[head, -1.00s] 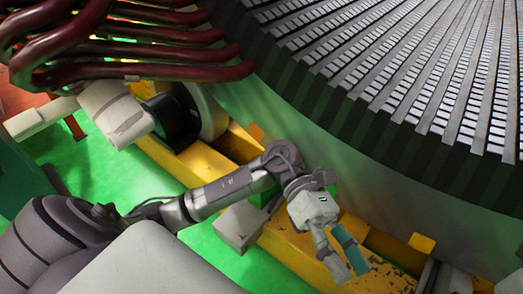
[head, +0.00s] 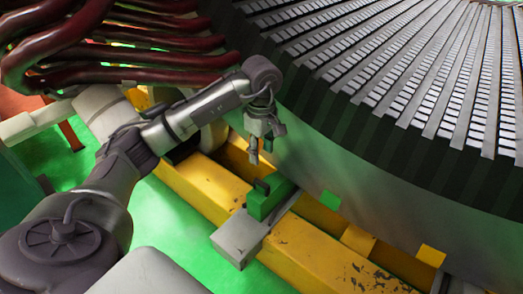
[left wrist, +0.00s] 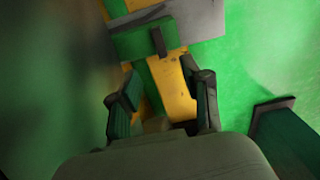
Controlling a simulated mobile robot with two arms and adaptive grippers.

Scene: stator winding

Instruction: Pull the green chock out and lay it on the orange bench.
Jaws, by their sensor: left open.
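The green chock (head: 266,201) is a block with a dark upright handle. It sits on a grey bracket (head: 240,236) at the yellow frame, beside the stator's lower wall. My left gripper (head: 254,160) is open and empty above the chock, pointing down, with a gap between them. In the left wrist view the chock (left wrist: 133,45) and its handle lie beyond the open fingers (left wrist: 163,98), clear of both. An orange surface (head: 18,98), perhaps the orange bench, shows partly at the far left behind other parts. My right gripper is not in view.
The large stator (head: 350,170) fills the right side. Dark red pipes (head: 150,75) run across the upper left. Green floor lies in front.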

